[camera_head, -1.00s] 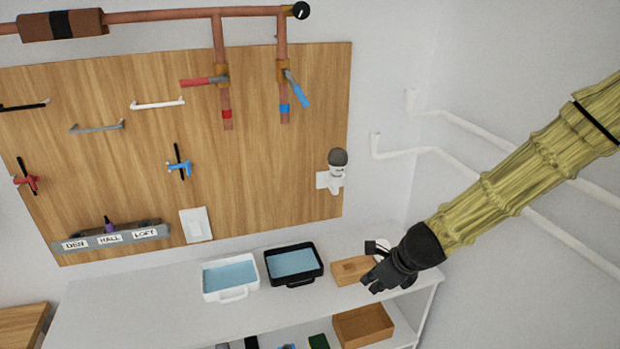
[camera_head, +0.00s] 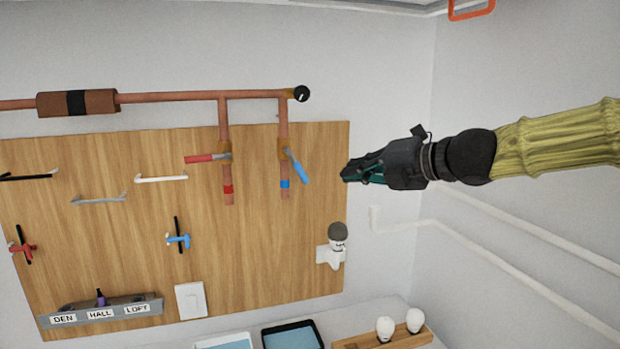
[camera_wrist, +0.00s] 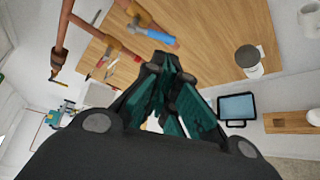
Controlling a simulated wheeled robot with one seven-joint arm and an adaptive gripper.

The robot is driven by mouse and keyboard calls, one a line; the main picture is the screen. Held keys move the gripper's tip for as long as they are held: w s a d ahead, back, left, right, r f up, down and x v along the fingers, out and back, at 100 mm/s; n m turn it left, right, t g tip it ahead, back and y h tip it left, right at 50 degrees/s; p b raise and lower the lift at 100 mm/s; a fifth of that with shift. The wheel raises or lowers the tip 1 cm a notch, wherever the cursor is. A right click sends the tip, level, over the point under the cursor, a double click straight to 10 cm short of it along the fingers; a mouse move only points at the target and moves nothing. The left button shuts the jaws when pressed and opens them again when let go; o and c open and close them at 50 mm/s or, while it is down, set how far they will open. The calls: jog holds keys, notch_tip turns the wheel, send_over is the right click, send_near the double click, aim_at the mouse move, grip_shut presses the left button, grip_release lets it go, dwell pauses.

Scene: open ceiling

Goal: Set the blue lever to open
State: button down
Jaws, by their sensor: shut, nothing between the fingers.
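The blue lever (camera_head: 297,167) sits on the right vertical copper pipe, on a brass valve (camera_head: 284,150). It slants down and to the right, at an angle to the pipe. A blue band (camera_head: 285,184) circles the pipe below the valve. In the wrist view the blue lever (camera_wrist: 154,36) shows beyond the fingertips. My gripper (camera_head: 345,174) is shut and empty. It is to the right of the lever, apart from it, with its fingers pointing left. In the wrist view its fingers (camera_wrist: 168,68) come together at the tips.
A red lever (camera_head: 203,158) on the left pipe points left. A dark-topped white fixture (camera_head: 336,240) is on the board below my gripper. A white pipe (camera_head: 500,250) runs along the right wall. A shelf with trays and white bulbs (camera_head: 385,325) is below.

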jog(key=b, duration=0.3)
send_near(296, 164)
notch_tip(296, 164, down, 4)
jog(key=w+a, duration=0.2)
jog(key=w, duration=0.1)
jog(key=shift+x, duration=1.2)
jog(key=shift+s+a+f, duration=0.15)
jog(key=shift+a+f, duration=0.1)
